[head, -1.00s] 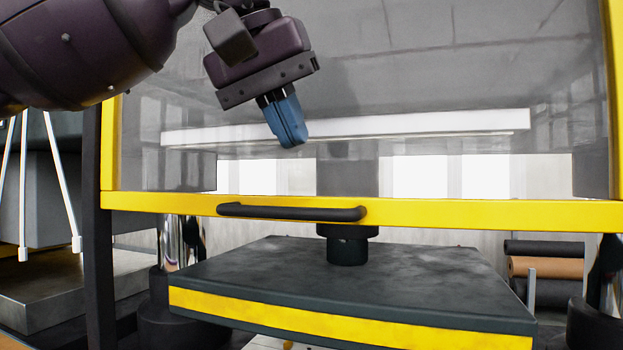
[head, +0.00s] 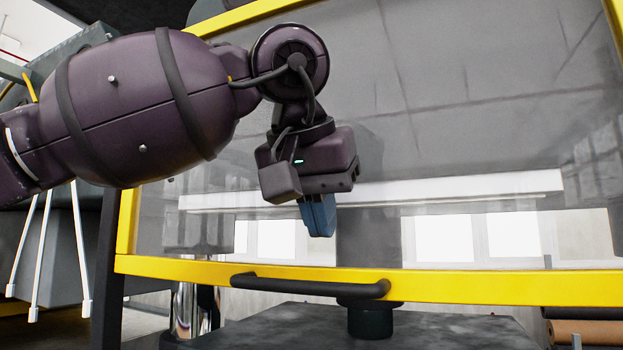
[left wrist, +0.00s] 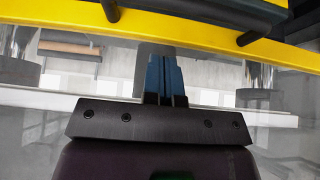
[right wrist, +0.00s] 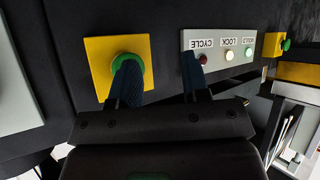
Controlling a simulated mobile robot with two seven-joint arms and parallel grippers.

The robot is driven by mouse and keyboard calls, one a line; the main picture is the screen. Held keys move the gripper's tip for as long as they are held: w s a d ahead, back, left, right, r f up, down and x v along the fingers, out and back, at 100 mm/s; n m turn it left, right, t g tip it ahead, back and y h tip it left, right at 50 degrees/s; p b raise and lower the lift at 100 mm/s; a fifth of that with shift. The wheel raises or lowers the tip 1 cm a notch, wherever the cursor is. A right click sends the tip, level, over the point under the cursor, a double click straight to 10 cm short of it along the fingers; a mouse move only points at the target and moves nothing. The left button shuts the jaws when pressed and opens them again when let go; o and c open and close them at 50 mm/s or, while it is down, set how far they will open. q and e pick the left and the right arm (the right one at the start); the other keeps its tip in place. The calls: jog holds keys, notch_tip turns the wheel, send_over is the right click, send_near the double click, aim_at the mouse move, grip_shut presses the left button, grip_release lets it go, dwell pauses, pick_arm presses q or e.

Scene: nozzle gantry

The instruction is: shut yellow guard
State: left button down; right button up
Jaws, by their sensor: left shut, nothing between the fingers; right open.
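The yellow guard (head: 180,268) is a large clear panel in a yellow frame. Its lower bar hangs above the dark press plate (head: 440,330), with a gap between them. A black handle (head: 310,287) is fixed on that bar; it also shows at the top of the left wrist view (left wrist: 215,8). My left gripper (head: 320,234) is shut and empty, in front of the clear panel and just above the handle, apart from it. My right gripper (right wrist: 160,68) is open; one finger overlaps a green button (right wrist: 128,65) on a yellow plate. Contact there cannot be told.
A grey panel (right wrist: 215,72) with small lamps and upside-down labels lies beside the button. Another green button (right wrist: 285,45) is at the right. White rods (head: 40,260) hang left of the guard. A dark post (head: 108,270) stands at the guard's left.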

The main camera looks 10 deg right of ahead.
aim_at(320, 285)
pick_arm(q)
jog(key=shift+s+a+f, duration=0.1)
jog(key=shift+f, duration=1)
jog(key=shift+s+a+f, duration=0.1)
jog(key=shift+f, duration=0.95)
pick_arm(e)
jog(key=shift+w, duration=0.4)
jog(key=shift+s, duration=0.1)
